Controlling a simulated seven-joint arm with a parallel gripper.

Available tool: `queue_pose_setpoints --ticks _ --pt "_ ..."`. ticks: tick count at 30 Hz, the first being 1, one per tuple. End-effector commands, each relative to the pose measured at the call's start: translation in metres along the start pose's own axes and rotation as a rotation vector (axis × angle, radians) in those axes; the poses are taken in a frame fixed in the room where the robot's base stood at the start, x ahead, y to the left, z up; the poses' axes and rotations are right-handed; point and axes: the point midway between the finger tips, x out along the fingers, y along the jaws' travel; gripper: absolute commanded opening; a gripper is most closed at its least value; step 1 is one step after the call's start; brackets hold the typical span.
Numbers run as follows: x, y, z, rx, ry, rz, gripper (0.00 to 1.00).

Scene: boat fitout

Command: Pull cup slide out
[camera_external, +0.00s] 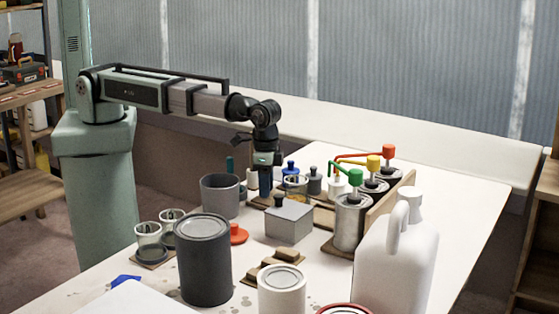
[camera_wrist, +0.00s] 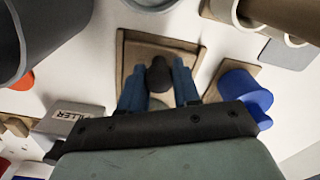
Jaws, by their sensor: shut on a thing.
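The cup slide appears in the wrist view as a brown wooden tray (camera_wrist: 130,52) with a raised rim, lying on the white table. A dark round knob (camera_wrist: 159,74) stands at its near part, between my blue fingers. My gripper (camera_wrist: 160,88) is shut on this knob, with one finger on each side. In the external view my gripper (camera_external: 265,188) points down at the table behind the grey box. The slide and knob cannot be made out there. The slide's near end is hidden by my gripper body.
A grey mug (camera_external: 220,195) stands close on the left. A grey filler box (camera_external: 289,222) stands in front to the right, also in the wrist view (camera_wrist: 72,119). A blue cylinder (camera_wrist: 245,92) stands close on the right in the wrist view. Pump cans (camera_external: 352,222) stand farther right.

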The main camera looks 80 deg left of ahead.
Motion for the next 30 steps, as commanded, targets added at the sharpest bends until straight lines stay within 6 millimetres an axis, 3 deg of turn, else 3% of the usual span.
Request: queue_pose_setpoints --ticks 1,3,12,13,18,30 --pt "-0.0006 -0.0052 0.0117 0.0 0.0 0.0 0.0" --pt "-0.0007 -0.0069 0.016 0.0 0.0 0.0 0.0" --pt "-0.001 -0.006 0.0135 -0.001 0.004 0.001 0.0" --pt "-0.001 -0.006 0.0135 -0.001 0.004 0.002 0.34" --pt "-0.0007 -0.006 0.0139 -0.001 0.003 0.001 0.51" --pt "-0.0061 -0.0059 0.0142 0.0 0.003 0.001 0.53"
